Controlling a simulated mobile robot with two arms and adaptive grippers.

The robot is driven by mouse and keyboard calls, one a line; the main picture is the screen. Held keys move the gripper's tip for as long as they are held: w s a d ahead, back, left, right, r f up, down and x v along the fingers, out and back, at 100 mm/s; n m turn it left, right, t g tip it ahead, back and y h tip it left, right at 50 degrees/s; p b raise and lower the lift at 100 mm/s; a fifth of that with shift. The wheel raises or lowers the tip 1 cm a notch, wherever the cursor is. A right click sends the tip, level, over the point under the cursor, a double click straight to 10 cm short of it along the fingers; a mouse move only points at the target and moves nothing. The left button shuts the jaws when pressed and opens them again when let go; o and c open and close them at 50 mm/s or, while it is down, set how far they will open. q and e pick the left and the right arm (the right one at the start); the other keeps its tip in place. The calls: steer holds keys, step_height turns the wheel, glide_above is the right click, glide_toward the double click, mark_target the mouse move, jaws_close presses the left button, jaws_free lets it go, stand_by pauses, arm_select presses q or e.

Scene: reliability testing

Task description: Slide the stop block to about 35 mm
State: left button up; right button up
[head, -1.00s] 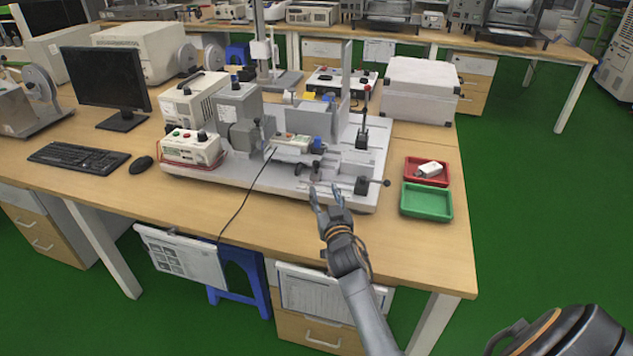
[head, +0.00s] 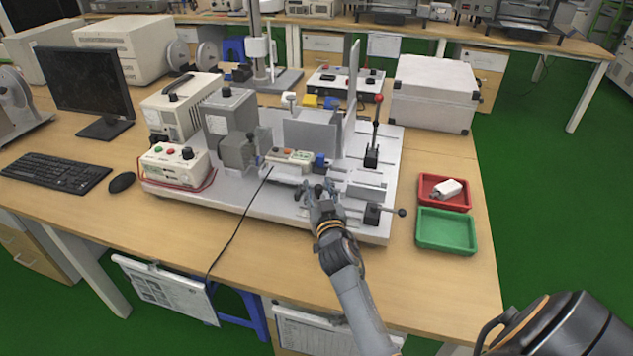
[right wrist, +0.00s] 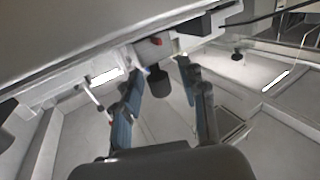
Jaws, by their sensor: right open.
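My right gripper (head: 318,192) is over the front part of the light grey test rig (head: 270,208). In the right wrist view its fingers (right wrist: 162,80) are open, with a dark knob (right wrist: 157,88) showing between them; I cannot tell whether they touch it. The knob hangs below a pale block with a small red part (right wrist: 158,42). I cannot tell for sure which piece is the stop block, as the gripper covers part of this spot in the head view. A small device with a blue end (head: 290,157) sits just behind the gripper. My left gripper is not in view.
A red-knobbed upright lever (head: 375,130) and a black-knobbed side handle (head: 385,213) stand right of the gripper. A red tray (head: 432,203) with a white part (head: 447,188) and an empty green tray (head: 447,232) lie farther right. A black cable (head: 236,228) crosses the rig's front edge.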

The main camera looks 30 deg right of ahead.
steer(key=shift+s+a+r, duration=0.1)
steer(key=shift+s+r, duration=0.05)
steer(key=shift+c, duration=0.5)
jaws_close()
steer(key=shift+w, duration=0.25)
steer(key=shift+o, duration=0.5)
jaws_free()
steer(key=shift+a, duration=0.1)
steer(key=v, duration=0.7)
steer(key=shift+s, duration=0.35)
steer(key=shift+a, duration=0.15)
